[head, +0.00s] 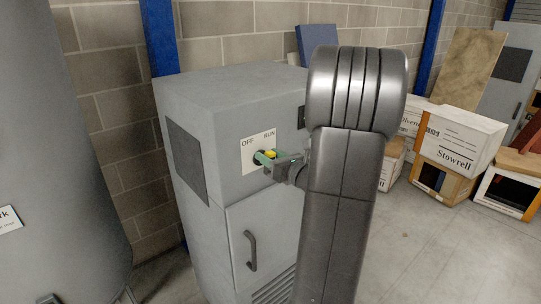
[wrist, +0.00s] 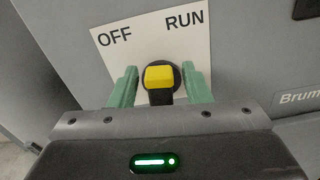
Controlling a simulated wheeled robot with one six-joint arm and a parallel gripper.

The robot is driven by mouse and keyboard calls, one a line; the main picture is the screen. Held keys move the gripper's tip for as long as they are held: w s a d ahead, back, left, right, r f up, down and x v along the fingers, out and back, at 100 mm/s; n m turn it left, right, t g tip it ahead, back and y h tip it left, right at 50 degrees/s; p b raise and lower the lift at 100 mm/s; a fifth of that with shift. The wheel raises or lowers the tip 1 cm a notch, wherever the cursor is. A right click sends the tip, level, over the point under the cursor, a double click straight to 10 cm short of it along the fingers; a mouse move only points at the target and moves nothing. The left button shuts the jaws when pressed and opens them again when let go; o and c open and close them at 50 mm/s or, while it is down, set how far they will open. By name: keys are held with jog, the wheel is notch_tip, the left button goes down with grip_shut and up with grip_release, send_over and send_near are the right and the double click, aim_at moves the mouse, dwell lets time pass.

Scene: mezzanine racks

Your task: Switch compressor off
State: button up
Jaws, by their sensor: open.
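The compressor (head: 240,95) is a grey cabinet standing against the block wall. Its switch plate (head: 247,146) is white, with OFF at left and RUN at right. A black switch with a yellow handle (head: 271,154) sits on the plate. In the wrist view the yellow handle (wrist: 159,76) stands below and between the two words; I cannot tell for sure which one it points to. My gripper (head: 267,158) is open at the plate. In the wrist view its green fingers (wrist: 158,84) stand on either side of the handle, with a visible gap at the left.
A door with a dark handle (head: 251,250) is below the plate. A large grey tank (head: 60,150) stands at the left. Boxes (head: 462,138) and boards (head: 466,66) stand at the right by the wall. Floor (head: 440,245) at the front right is clear.

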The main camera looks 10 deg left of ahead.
jog(key=shift+c, duration=0.4)
grip_shut()
jog(key=shift+f+n+b, duration=0.15)
jog(key=shift+n+b, duration=0.25)
jog(key=shift+b, duration=0.35)
jog(key=n+b, duration=0.2)
jog(key=b, duration=0.2)
jog(key=shift+s+a+f+n+b, duration=0.2)
jog(key=shift+s+a+n+b, duration=0.1)
jog(key=shift+n+b, duration=0.1)
jog(key=n+b, duration=0.1)
jog(key=b, duration=0.1)
jog(key=n+b, duration=0.2)
jog(key=b, duration=0.1)
jog(key=shift+s+a+f, duration=0.1)
jog(key=shift+s+a, duration=0.05)
jog(key=shift+s, duration=0.1)
jog(key=n+b, duration=0.1)
jog(key=b, duration=0.1)
jog(key=n+b, duration=0.1)
jog(key=n, duration=0.1)
jog(key=shift+s+a+b, duration=0.15)
jog(key=shift+s+b, duration=0.05)
jog(key=shift+b, duration=0.2)
